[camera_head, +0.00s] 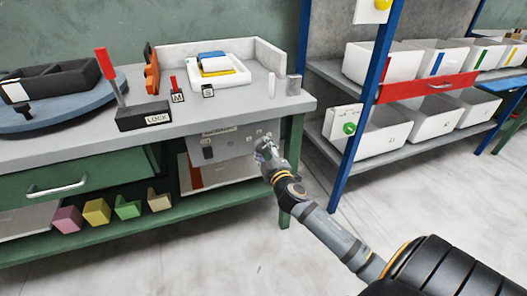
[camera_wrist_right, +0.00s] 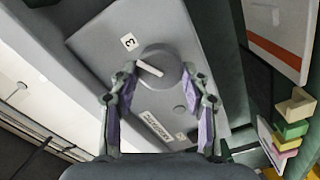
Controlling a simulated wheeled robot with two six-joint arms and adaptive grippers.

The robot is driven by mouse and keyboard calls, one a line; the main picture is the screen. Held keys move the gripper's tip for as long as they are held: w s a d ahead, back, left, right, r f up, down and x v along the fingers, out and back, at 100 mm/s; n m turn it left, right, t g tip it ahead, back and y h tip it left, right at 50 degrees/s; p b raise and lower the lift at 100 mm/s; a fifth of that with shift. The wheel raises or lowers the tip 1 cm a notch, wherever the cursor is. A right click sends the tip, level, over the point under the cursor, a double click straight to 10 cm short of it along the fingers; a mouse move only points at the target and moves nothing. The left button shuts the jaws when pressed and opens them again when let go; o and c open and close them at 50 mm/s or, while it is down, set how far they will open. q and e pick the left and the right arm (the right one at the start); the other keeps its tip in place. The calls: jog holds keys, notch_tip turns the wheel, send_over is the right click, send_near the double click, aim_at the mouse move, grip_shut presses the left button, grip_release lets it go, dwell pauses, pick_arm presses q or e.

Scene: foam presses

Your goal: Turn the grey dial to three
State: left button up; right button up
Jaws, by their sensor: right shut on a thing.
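The grey dial (camera_wrist_right: 163,66) is a round knob on a grey box (camera_wrist_right: 188,25), which hangs under the bench top in the head view (camera_head: 232,143). A white bar marks its face and slants toward the upper left. A label with the number 3 (camera_wrist_right: 129,41) sits on the box, up and left of the dial. My right gripper (camera_wrist_right: 158,80) has one finger on each side of the dial and is shut on it. In the head view my right gripper (camera_head: 266,148) reaches the box's right part and hides the dial. My left gripper is out of view.
The bench (camera_head: 227,111) has a green leg (camera_head: 293,150) close to my right gripper. On it stand a LOCK block (camera_head: 143,117) with a red-handled lever and a white tray (camera_head: 222,80). Coloured blocks (camera_head: 97,212) lie on the lower shelf. Open floor lies in front.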

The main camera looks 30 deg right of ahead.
dwell(0.4)
jog(key=o, duration=1.1)
jog(key=shift+o, duration=0.2)
jog(key=shift+s, duration=0.1)
jog(key=v, duration=1.1)
jog(key=shift+s+a, duration=0.2)
jog(key=shift+s, duration=0.2)
jog(key=shift+f, duration=0.1)
